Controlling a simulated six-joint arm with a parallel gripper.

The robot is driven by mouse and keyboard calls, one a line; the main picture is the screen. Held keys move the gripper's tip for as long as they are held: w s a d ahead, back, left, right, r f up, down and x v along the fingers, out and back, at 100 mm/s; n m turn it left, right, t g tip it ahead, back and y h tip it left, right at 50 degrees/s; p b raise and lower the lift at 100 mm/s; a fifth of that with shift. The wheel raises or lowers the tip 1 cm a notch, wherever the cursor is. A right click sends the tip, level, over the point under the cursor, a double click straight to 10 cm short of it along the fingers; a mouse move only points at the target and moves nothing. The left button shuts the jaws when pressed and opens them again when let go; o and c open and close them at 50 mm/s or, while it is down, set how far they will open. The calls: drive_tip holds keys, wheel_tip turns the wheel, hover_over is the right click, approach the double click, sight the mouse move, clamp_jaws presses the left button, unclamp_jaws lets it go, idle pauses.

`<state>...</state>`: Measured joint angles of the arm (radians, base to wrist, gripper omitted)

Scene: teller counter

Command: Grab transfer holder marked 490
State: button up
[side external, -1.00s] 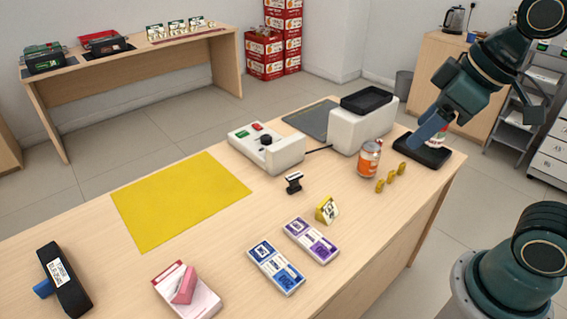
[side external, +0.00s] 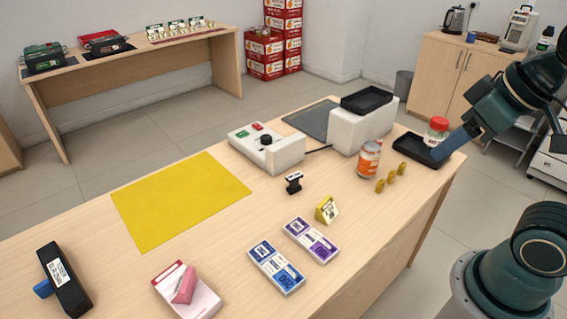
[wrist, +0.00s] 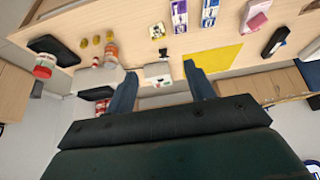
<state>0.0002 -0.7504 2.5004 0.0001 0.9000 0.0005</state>
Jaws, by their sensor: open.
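Two flat holders with printed faces lie near the front edge of the counter, a purple one (side external: 312,241) and a blue one (side external: 276,268) to its left. They also show in the wrist view, the purple holder (wrist: 179,14) beside the blue holder (wrist: 209,12). Their printed numbers are too small for me to read surely, so I cannot tell which is marked 490. My gripper (wrist: 159,72) is open and empty, with its two blue fingers apart. In the side view it is at the counter's right end, over the black tray's edge, well away from both holders.
A red-lidded jar (side external: 437,129) stands on the black tray (side external: 422,151). The yellow mat (side external: 180,202) is clear.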

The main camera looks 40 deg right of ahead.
drive_tip(key=shift+o, duration=0.5)
drive_tip(key=o, duration=0.6)
drive_tip(key=shift+c, duration=0.2)
drive_tip(key=w+f+n, duration=0.1)
drive_tip(key=w+f, duration=0.7)
drive_tip(key=w, duration=0.4)
drive_tip(key=w+d+f, duration=0.1)
drive_tip(key=w+f, duration=0.2)
drive_tip(key=f, duration=0.4)
drive_tip(key=w+d+f+n+g, duration=0.1)
drive_tip(key=w+f, duration=0.3)
drive_tip(key=f, duration=0.4)
drive_tip(key=shift+w+d+y, duration=0.2)
drive_tip(key=shift+d+y, duration=0.2)
drive_tip(key=shift+f, duration=0.1)
